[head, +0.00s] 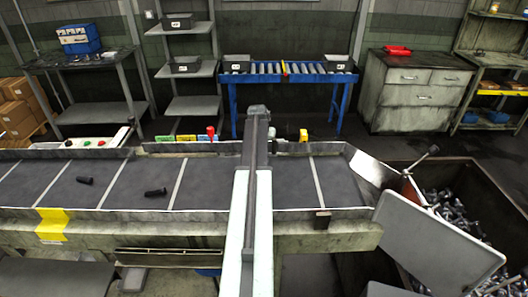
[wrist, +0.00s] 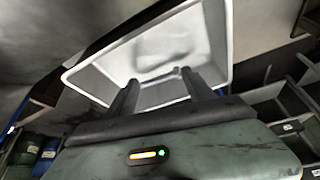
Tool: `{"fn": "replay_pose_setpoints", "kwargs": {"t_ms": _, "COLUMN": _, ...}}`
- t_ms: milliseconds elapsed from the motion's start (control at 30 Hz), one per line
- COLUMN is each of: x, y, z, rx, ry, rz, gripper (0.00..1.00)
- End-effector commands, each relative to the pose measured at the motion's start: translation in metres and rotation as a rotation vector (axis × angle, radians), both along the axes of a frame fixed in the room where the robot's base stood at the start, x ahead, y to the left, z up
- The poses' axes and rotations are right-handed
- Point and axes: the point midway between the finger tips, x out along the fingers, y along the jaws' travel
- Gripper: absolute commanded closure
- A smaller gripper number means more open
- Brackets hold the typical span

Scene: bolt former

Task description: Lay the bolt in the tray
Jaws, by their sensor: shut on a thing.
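My gripper (wrist: 160,92) shows in the wrist view as two dark fingers in front of a pale tray (wrist: 95,82). The tray has a raised rim and its inside looks empty. In the head view my arm reaches straight ahead across the belt, and the fingers and held bolt are not clear there.
Two dark bolts (head: 155,192) (head: 84,180) lie on the conveyor belt (head: 120,185) left of my arm. A grey rounded panel (head: 437,245) stands tilted at right, beside a bin of bolts (head: 465,212). A blue roller stand (head: 288,80) and a drawer cabinet (head: 418,95) stand behind.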

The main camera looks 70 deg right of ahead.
Motion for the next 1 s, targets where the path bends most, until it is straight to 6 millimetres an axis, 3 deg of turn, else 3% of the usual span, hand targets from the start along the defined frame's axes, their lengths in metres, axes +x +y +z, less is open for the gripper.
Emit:
{"fn": "replay_pose_setpoints", "kwargs": {"t_ms": 500, "x": -0.001, "y": 0.0, "z": -0.01, "rx": 0.0, "ry": 0.0, "rz": -0.001, "gripper": 0.87}}
{"fn": "replay_pose_setpoints", "kwargs": {"t_ms": 533, "x": -0.001, "y": 0.0, "z": -0.008, "rx": 0.0, "ry": 0.0, "rz": -0.001, "gripper": 0.44}}
{"fn": "replay_pose_setpoints", "kwargs": {"t_ms": 633, "x": -0.001, "y": 0.0, "z": -0.008, "rx": 0.0, "ry": 0.0, "rz": -0.001, "gripper": 0.16}}
{"fn": "replay_pose_setpoints", "kwargs": {"t_ms": 1000, "x": -0.001, "y": -0.001, "z": -0.005, "rx": 0.0, "ry": 0.0, "rz": -0.001, "gripper": 0.16}}
